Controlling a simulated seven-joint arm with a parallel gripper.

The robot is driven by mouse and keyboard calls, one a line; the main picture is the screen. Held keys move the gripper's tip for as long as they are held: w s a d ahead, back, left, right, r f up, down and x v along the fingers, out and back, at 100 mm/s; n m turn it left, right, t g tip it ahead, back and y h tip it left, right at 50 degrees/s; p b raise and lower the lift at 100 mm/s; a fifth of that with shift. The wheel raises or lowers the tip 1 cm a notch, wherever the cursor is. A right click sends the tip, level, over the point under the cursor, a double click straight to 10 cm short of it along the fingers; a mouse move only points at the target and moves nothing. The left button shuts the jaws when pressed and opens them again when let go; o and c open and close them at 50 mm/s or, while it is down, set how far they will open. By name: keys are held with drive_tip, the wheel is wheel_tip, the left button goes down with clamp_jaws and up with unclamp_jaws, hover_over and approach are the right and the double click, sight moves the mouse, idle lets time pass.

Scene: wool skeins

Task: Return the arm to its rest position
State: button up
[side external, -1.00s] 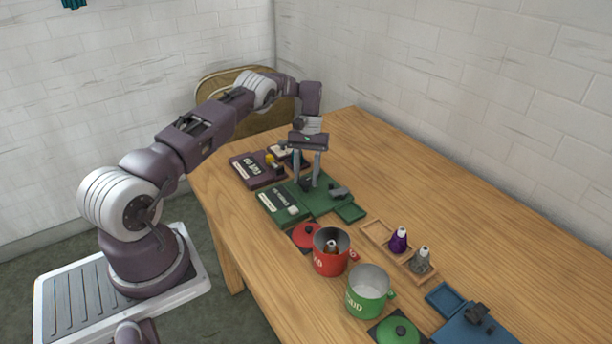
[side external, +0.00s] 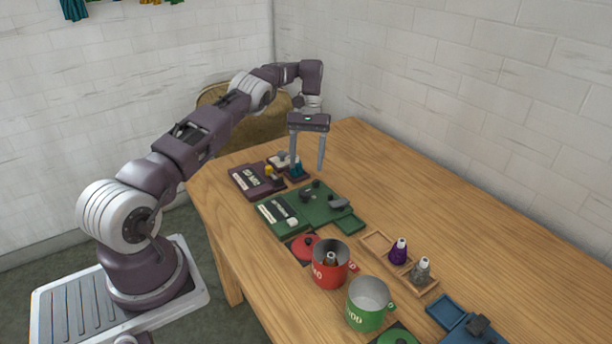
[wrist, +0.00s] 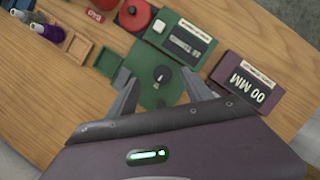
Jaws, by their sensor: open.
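My gripper (side external: 307,169) is open and empty, pointing down above the table (side external: 400,190) near the purple and green devices. In the wrist view its two fingers (wrist: 158,82) are spread wide with nothing between them. The green device (side external: 308,206) lies beneath and in front of the gripper, apart from it. It also shows in the wrist view (wrist: 157,62), with a dark round knob (wrist: 162,74) on it. The purple device (side external: 250,182) stands behind it, with a yellow part (side external: 269,170) on top.
A red pot (side external: 330,268) with something inside, its red lid (side external: 304,246) and an empty green pot (side external: 367,304) stand nearer the camera.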

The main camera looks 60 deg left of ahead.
drive_tip(key=shift+r, duration=0.55)
drive_tip(key=d+r+m+t+y, duration=0.1)
drive_tip(key=d+r, duration=0.2)
drive_tip(key=r, duration=0.5)
drive_tip(key=d+r+t, duration=0.1)
drive_tip(key=d+r, duration=0.2)
drive_tip(key=r, duration=0.5)
drive_tip(key=s+d+r+m+t+y, duration=0.1)
drive_tip(key=s+d+r+m+t, duration=0.1)
drive_tip(key=s+d+r, duration=0.55)
drive_tip(key=s+d+r+m+t, duration=0.2)
drive_tip(key=s+d+r+m, duration=0.15)
drive_tip(key=s+d, duration=0.5)
drive_tip(key=s+d+f+m+t, duration=0.1)
drive_tip(key=s+d+f, duration=0.1)
drive_tip(key=s, duration=0.5)
drive_tip(key=s+d+f+m+t+y, duration=0.1)
drive_tip(key=s+d+f, duration=0.1)
drive_tip(key=s, duration=0.5)
drive_tip(key=shift+d+f+m+t, duration=0.2)
drive_tip(key=shift+f+m+t, duration=0.15)
drive_tip(key=shift+f, duration=0.3)
